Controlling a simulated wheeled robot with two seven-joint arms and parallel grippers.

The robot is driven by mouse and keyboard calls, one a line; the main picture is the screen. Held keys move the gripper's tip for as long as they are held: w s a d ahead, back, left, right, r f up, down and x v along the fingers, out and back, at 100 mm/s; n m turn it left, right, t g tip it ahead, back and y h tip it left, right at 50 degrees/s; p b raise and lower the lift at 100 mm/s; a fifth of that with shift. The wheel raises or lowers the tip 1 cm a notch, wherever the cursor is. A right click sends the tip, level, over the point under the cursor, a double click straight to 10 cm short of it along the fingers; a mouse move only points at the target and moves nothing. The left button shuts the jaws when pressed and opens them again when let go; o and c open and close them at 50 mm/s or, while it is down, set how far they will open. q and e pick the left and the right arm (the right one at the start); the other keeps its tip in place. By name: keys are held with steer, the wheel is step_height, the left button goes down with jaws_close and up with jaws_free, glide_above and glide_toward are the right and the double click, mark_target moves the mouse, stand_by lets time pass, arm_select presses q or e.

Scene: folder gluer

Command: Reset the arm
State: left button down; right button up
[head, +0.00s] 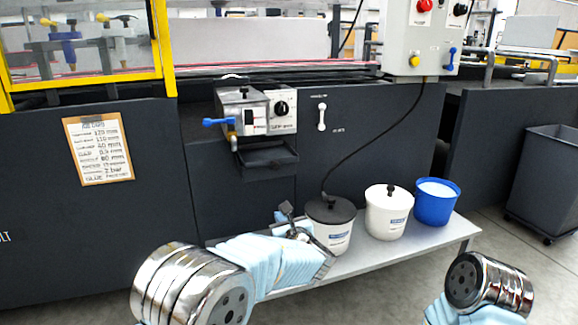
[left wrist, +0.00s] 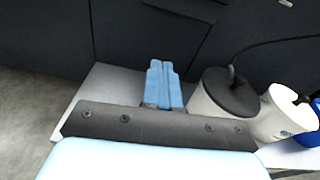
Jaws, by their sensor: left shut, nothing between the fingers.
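My left gripper (head: 281,218) is over the low grey bench, just left of the black-lidded pot (head: 331,226) in the head view. In the left wrist view its two blue fingers (left wrist: 160,68) lie side by side, shut, with nothing between them. They point toward the dark machine front (left wrist: 140,35), and the black-lidded pot (left wrist: 224,95) stands to their right. Whether the gripper touches the pot is not clear. Of my right arm only a chrome joint and a pale blue part show at the lower right of the head view. My right gripper is out of view.
The grey bench (head: 365,258) also holds a white pot (head: 388,215) and a blue bucket (head: 436,203). A black cable runs from the black-lidded pot to a control box (head: 420,38). A glue unit (head: 254,112) with a blue lever juts from the machine. A dark bin (head: 545,180) stands right.

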arm_select(q)
steer(key=s+a+f+n+g+h+p, duration=0.1)
steer(key=s+a+f+n+g, duration=0.25)
steer(key=f, duration=0.45)
steer(key=s+a+f+n+g+h+p, duration=0.1)
steer(key=s+a+f+n+g, duration=0.15)
steer(key=s+f+g, duration=0.4)
steer(key=s+a+f+n+g+p, duration=0.1)
steer(key=s+a+f+n, duration=0.15)
steer(key=f, duration=0.75)
steer(key=s+a+f+n+g+h+p, duration=0.1)
steer(key=s+f+n+h+p, duration=0.1)
steer(key=s+n, duration=1)
steer(key=s+f+n+g+h+p, duration=0.2)
steer(key=s+n+h, duration=0.3)
steer(key=s+n, duration=0.7)
steer(key=shift+s+a+f+n+g+p, duration=0.2)
steer(key=shift+a+f+n+g+p, duration=0.15)
steer(key=shift+f+p, duration=0.5)
